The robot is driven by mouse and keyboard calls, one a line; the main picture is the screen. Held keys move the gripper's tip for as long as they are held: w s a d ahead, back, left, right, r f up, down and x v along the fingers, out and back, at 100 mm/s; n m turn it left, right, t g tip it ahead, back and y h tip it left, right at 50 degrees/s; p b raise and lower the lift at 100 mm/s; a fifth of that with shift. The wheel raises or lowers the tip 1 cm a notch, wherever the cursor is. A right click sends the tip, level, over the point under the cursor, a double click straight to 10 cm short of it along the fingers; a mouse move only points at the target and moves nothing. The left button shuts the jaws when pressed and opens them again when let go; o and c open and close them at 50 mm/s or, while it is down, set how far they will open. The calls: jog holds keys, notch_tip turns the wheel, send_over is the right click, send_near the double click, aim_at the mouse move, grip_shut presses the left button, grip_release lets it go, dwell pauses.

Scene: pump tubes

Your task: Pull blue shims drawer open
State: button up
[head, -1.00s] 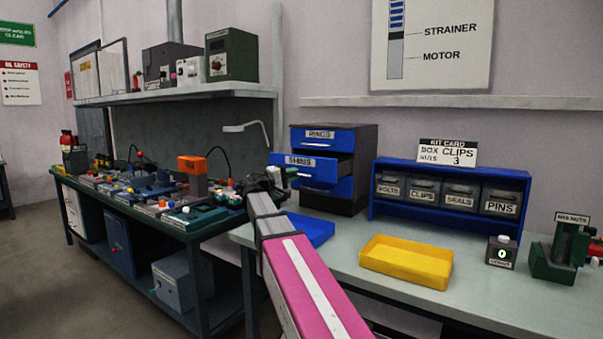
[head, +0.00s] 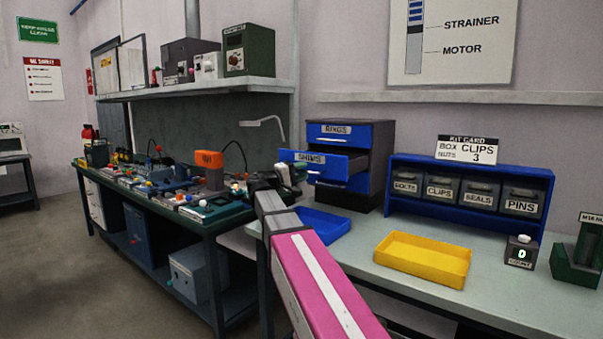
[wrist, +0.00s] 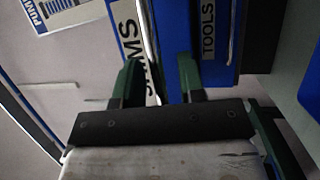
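The blue SHIMS drawer (head: 328,166) sticks out to the left of its dark cabinet (head: 381,160), so it stands open. In the wrist view its white SHIMS label (wrist: 130,35) and a pale metal strip (wrist: 147,32), perhaps its handle, are close ahead. My gripper (head: 283,177) is at the drawer's front left, partly hidden by my arm in the head view. In the wrist view the two green fingers of my gripper (wrist: 158,72) are apart, with a gap at the drawer front. I cannot tell whether either finger touches it.
The RINGS drawer (head: 338,132) above looks shut. A blue tray (head: 325,223) and a yellow tray (head: 424,260) lie on the bench. A blue bin rack (head: 470,172) stands to the right. A cluttered workbench (head: 185,222) is at left, with open floor beyond.

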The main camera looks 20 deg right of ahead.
jog(key=v, duration=1)
jog(key=shift+a, duration=0.4)
jog(key=shift+s, duration=0.15)
